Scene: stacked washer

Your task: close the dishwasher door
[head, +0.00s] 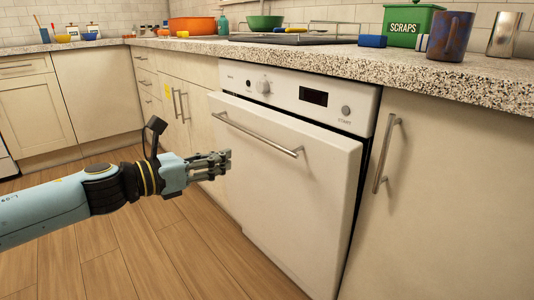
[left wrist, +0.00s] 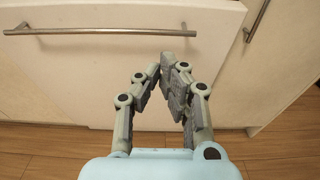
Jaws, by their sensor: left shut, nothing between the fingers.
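The white dishwasher door (head: 285,190) stands slightly tilted out at its top, with a dark gap below the control panel (head: 300,95). Its metal bar handle (head: 258,137) runs across the upper part. My left gripper (head: 228,158) is shut and empty, in front of the door's left part and below the handle's left end. In the left wrist view the shut fingertips (left wrist: 170,62) point at the door face (left wrist: 75,75), below the handle (left wrist: 100,31). I cannot tell whether they touch the door. My right gripper is not in view.
A cabinet with a vertical handle (head: 385,155) stands right of the dishwasher. Drawers and cabinets (head: 180,95) are to the left. The speckled countertop (head: 380,68) above holds a green scraps bin (head: 412,26) and mugs. The wooden floor (head: 130,240) is clear.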

